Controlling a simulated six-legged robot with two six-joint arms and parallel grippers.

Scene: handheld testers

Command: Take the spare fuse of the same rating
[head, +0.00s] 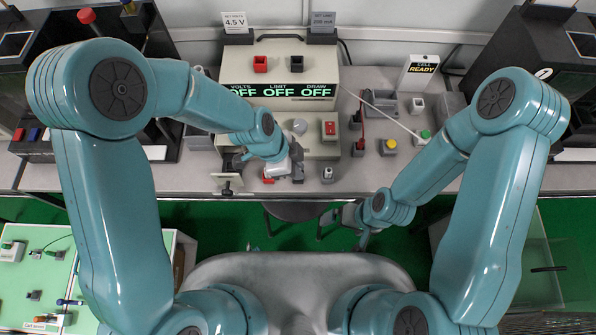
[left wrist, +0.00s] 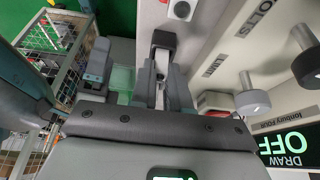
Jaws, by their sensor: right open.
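The bench power supply (head: 275,75) stands at the back with a green display reading OFF under VOLTS, LIMIT and DRAW. My left gripper (head: 284,172) is low at the front of its lower panel. In the left wrist view, its fingers (left wrist: 160,88) stand either side of a pale strip with a dark cap (left wrist: 163,41); I cannot tell whether they touch it. A pale drawer-like part with a black knob (head: 227,188) sticks out left of this gripper. My right gripper (head: 343,215) is open near the bench's front edge. I cannot make out a fuse or its rating.
Labels reading 4.5 V (head: 234,21) and 200 mA (head: 322,20) stand above the supply. Dark machines flank the bench. A wire basket (left wrist: 55,45) shows in the left wrist view.

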